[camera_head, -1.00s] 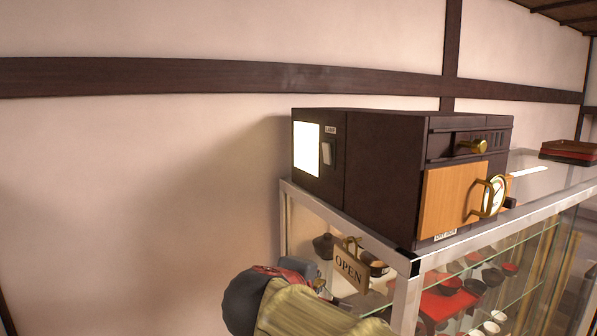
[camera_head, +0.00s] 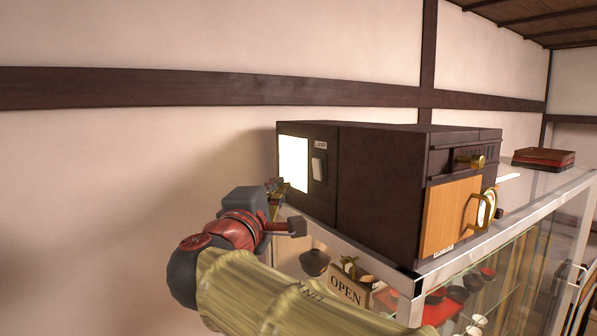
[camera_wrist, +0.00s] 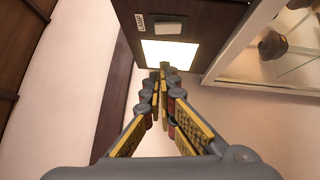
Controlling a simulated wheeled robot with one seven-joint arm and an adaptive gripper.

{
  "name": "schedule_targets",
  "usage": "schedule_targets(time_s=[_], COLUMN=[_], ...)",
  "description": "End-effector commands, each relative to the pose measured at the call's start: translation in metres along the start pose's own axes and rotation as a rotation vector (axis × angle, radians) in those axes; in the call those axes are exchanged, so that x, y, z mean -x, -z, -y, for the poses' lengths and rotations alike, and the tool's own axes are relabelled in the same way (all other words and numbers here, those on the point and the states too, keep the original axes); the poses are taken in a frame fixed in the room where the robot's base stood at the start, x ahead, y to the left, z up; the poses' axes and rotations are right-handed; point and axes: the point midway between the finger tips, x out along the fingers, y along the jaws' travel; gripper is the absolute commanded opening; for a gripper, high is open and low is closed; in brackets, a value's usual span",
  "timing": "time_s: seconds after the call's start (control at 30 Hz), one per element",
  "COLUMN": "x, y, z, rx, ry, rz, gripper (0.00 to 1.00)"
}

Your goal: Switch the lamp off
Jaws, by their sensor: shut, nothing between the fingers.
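The lamp is a bright white panel (camera_head: 293,163) on the left end of a dark brown cabinet (camera_head: 378,175). A pale rocker switch (camera_head: 319,168) sits to the right of the panel, under a small "LAMP" label (camera_head: 320,146).
The cabinet's wooden door (camera_head: 450,218) has a brass handle. Stacked trays (camera_head: 543,159) lie farther right. Open space lies left, before the plain wall.

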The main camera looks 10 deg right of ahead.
Motion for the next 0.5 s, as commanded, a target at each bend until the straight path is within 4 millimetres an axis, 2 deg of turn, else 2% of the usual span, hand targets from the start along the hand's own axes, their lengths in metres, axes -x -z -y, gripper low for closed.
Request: schedule_targets(time_s=[0.17, 0.5], x=[-0.018, -0.084], y=[-0.001, -0.002], z=[-0.001, -0.002], rx=[0.002, 0.002], ry=[0.001, 0.002], rz=[0.004, 0.004], gripper=[0.0, 0.0])
